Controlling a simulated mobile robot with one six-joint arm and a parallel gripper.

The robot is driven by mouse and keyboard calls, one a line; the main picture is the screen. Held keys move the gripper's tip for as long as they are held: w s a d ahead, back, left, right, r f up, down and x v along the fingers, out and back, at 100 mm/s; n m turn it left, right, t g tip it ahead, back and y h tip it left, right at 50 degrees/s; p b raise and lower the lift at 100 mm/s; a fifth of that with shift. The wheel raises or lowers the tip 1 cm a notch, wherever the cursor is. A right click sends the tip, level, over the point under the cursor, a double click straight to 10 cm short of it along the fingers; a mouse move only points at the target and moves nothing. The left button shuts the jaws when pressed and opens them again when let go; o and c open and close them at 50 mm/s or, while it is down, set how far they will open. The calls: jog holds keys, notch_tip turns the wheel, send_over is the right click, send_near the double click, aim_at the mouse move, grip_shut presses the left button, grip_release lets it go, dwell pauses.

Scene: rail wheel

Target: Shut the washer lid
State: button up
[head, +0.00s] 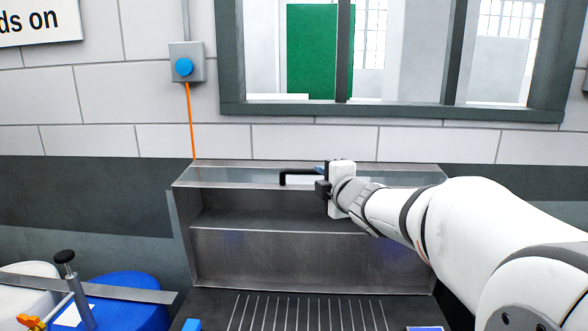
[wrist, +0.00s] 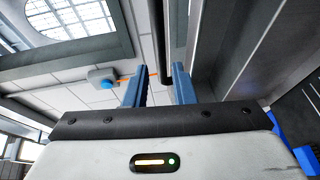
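The grey metal washer (head: 310,255) stands against the wall in the head view, its dark ribbed basin facing me. Its lid (head: 235,177) appears raised at the top back, with a black bar handle (head: 297,172) along it. My gripper (head: 321,180) is at the handle's right end. In the wrist view its two blue fingers (wrist: 160,84) stand apart, open.
A grey box with a blue button (head: 184,67) is on the wall at upper left, an orange cable below it. A window (head: 390,55) is above the washer. Blue and white drums (head: 125,300) stand at lower left.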

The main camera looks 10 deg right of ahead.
aim_at(312, 173)
jog(key=x, duration=0.7)
jog(key=shift+w+p, duration=0.1)
jog(key=shift+p, duration=0.25)
jog(key=shift+c, duration=0.5)
grip_shut()
